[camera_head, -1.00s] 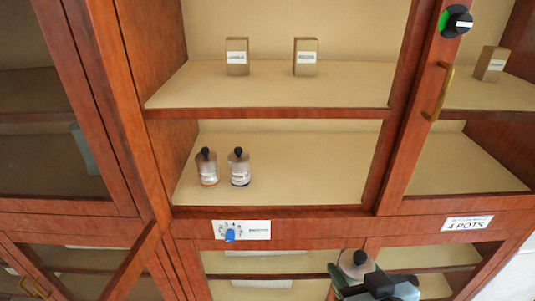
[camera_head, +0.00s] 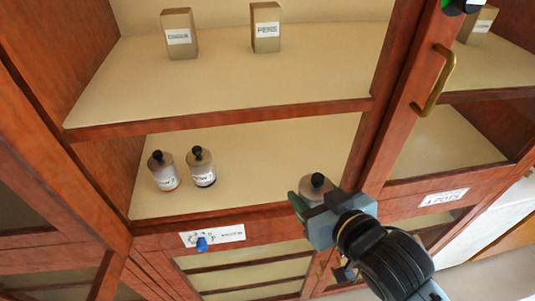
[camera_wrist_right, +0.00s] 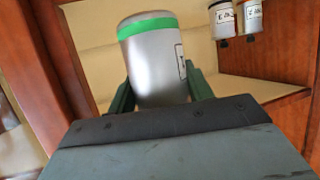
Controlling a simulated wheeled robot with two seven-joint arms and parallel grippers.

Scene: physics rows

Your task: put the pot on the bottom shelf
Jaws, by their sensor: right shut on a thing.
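The pot (camera_head: 317,184) is a grey cylinder with a black knob in the head view. In the right wrist view the pot (camera_wrist_right: 155,70) fills the middle, with a green band and a white label at its side. My right gripper (camera_head: 309,201) is shut on it, one finger on each side. The pot is at the front right of the lower open shelf (camera_head: 262,165), near the right post. I cannot tell whether it touches the shelf. My left gripper is not in view.
Two black-knobbed pots, one (camera_head: 163,171) and another (camera_head: 201,167), stand on the left of that shelf. Two tan boxes (camera_head: 180,35) (camera_head: 265,28) stand on the shelf above. The shelf's middle is clear. A door with a brass handle (camera_head: 434,82) is at the right.

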